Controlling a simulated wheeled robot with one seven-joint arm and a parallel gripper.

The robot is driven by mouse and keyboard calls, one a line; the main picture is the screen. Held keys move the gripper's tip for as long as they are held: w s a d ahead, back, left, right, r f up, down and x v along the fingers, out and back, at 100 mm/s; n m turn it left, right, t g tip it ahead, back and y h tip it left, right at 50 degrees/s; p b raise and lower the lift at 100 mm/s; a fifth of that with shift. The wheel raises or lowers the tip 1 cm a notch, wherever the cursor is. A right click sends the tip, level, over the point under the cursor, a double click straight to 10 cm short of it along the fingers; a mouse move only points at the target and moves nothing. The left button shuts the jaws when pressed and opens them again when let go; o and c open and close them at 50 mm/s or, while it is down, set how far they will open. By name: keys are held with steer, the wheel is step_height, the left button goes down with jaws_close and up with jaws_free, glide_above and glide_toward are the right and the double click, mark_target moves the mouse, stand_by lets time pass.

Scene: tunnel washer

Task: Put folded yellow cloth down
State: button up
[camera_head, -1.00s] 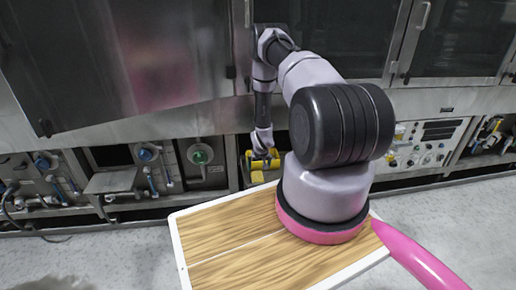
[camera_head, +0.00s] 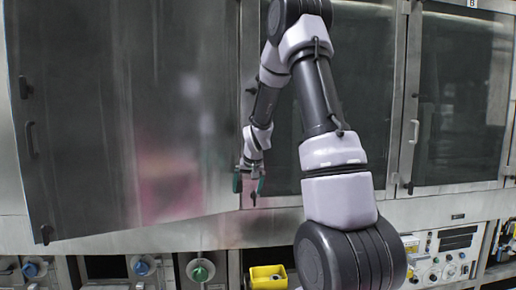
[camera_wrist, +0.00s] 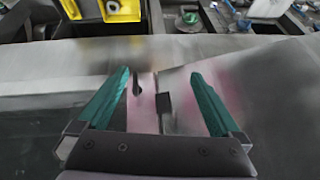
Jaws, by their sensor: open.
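My gripper (camera_head: 249,186) is open, in front of the steel door panel (camera_head: 120,110) near its lower right edge. In the wrist view its two green fingers (camera_wrist: 160,76) are spread with nothing held between them; a pinkish strip and a dark latch-like piece of the machine front show behind the gap. No folded yellow cloth can be clearly made out. A yellow bin (camera_head: 267,278) stands low in the machine's lower opening, below my gripper and apart from it. It also shows at the top of the wrist view (camera_wrist: 124,11), with small items in it.
A second dark-windowed door (camera_head: 462,95) with a handle is at the right. Below it is a control panel (camera_head: 440,258). Valves with blue and green knobs (camera_head: 200,271) line the lower left. Open space lies in front of the door panel.

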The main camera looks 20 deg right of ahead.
steer(key=s+a+r, duration=0.2)
steer(key=s+r, duration=0.4)
steer(key=r, duration=0.1)
steer(key=s+a+r, duration=0.3)
steer(key=s+r, duration=0.4)
steer(key=r, duration=0.1)
steer(key=s+a+r+y, duration=0.1)
steer(key=s+a+r, duration=0.1)
steer(key=s, duration=0.7)
steer(key=s+a+r+t+y, duration=0.1)
steer(key=s+a+r, duration=0.1)
steer(key=s, duration=0.8)
steer(key=shift+a+r, duration=0.25)
steer(key=shift+r, duration=0.6)
steer(key=shift+t, duration=0.3)
